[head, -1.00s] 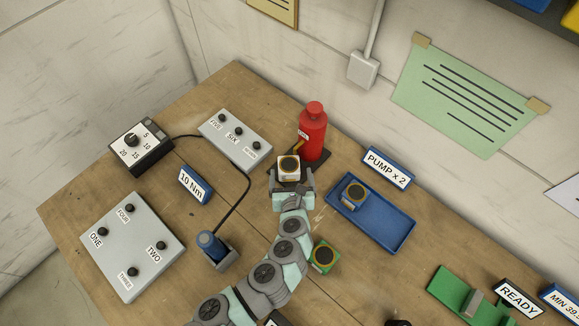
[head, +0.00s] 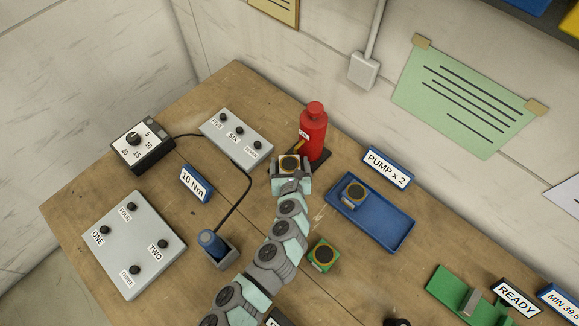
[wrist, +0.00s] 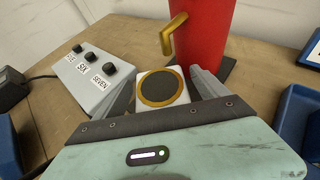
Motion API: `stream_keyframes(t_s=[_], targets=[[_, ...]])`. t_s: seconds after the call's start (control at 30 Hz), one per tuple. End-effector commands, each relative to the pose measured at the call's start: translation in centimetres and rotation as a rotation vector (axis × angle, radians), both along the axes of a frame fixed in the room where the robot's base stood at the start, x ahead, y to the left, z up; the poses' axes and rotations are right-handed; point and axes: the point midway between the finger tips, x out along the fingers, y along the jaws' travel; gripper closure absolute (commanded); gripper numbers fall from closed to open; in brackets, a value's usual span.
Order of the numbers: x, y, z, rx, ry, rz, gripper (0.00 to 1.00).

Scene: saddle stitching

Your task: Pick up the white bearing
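The white bearing (head: 289,163) is a small white block with a gold ring and dark centre on top. It sits in front of the red bottle (head: 312,130), below its brass spout. In the wrist view the white bearing (wrist: 162,88) lies between the two grey fingers of my gripper (wrist: 163,92). The fingers are apart, one on each side, and appear open with narrow gaps to the block. In the head view my gripper (head: 290,176) hides the near side of the bearing. Its lower part is hidden by the gripper body in the wrist view.
A blue tray (head: 393,232) at right holds a blue bearing (head: 354,194). A green bearing (head: 323,254) stands beside my arm. A grey button box (head: 235,135) is left of the gripper. A blue holder (head: 213,246) with a cable and a larger button box (head: 128,245) are further left.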

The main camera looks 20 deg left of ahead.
Motion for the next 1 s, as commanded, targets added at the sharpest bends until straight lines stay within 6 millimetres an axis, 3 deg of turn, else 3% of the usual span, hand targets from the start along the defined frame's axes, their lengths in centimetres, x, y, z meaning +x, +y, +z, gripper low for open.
stream_keyframes(t_s=[1.0], targets=[[-0.01, 0.02, 0.04, 0.001, -0.001, 0.000, 1.00]])
